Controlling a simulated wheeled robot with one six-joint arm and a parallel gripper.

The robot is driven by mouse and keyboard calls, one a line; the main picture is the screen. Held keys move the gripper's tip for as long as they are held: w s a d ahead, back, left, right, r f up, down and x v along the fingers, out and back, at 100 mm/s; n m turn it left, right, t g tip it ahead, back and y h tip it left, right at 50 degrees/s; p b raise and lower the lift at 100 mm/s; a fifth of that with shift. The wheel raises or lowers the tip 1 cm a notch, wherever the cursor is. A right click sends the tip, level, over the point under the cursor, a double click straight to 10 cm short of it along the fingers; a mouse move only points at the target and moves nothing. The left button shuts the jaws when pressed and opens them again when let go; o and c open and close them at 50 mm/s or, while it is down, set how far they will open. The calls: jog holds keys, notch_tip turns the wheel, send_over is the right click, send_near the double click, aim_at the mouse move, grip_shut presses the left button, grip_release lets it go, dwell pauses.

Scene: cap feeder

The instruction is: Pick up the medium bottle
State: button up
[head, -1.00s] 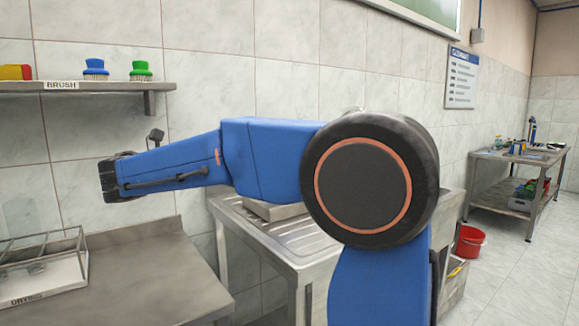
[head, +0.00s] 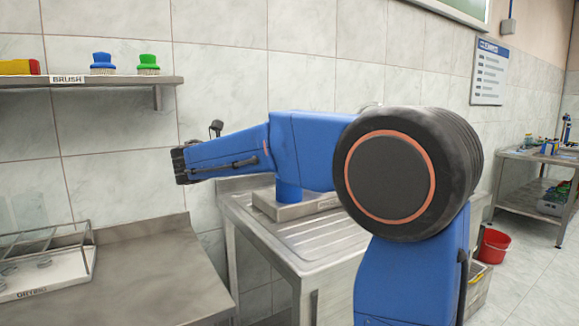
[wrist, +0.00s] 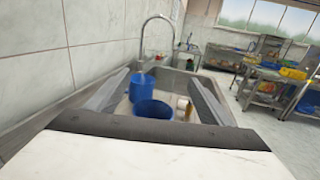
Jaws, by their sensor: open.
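I cannot make out a medium bottle for certain in either view. In the head view, my gripper (head: 180,165) is the dark end of my blue arm. It points left, in front of the tiled wall and above the gap between counter and sink unit. It is open, and nothing shows in it. The wrist view shows a blue cylindrical vessel (wrist: 152,108) in the sink area, with another blue one (wrist: 140,88) behind it by the tap. A small pale and orange item (wrist: 184,106) is to their right, too small to name.
A drying rack (head: 45,282) with several small clear pieces stands on the left metal counter (head: 155,265). A brush shelf (head: 130,81) is on the wall above. The sink unit (head: 320,240) stands under my arm. A red bucket (head: 493,247) is on the floor at right.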

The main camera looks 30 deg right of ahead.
jog(key=x, duration=0.7)
jog(key=shift+w+d, duration=0.15)
jog(key=shift+d, duration=0.05)
jog(key=shift+f, duration=0.15)
jog(key=c, duration=1.4)
notch_tip(320, 180, up, 24)
jog(key=shift+r, duration=0.1)
